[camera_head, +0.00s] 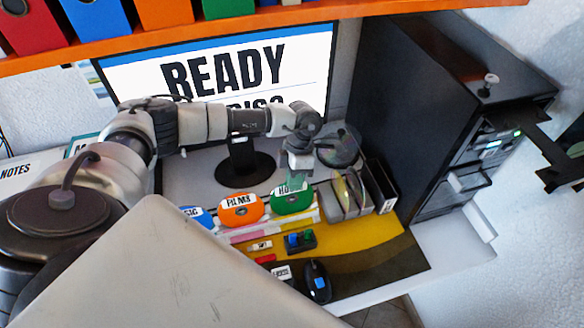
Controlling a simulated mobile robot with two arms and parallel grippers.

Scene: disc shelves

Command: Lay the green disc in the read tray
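The green disc (292,202) stands in a pale rack on the desk, its white label partly covered at the top by my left gripper. My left gripper (297,180) points down right above the green disc, at its upper edge. I cannot tell whether its fingers are apart or closed on the disc. The black tower (400,110) stands at the right. A light grey tray (468,188) sticks out of its front, but I cannot read which tray it is. My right gripper does not show.
An orange disc (240,210) and a blue disc (200,217) stand left of the green one. Grey slots with discs (347,193) are to its right. A monitor (215,75) stands behind, under an orange shelf (300,17). A mouse (318,282) lies in front.

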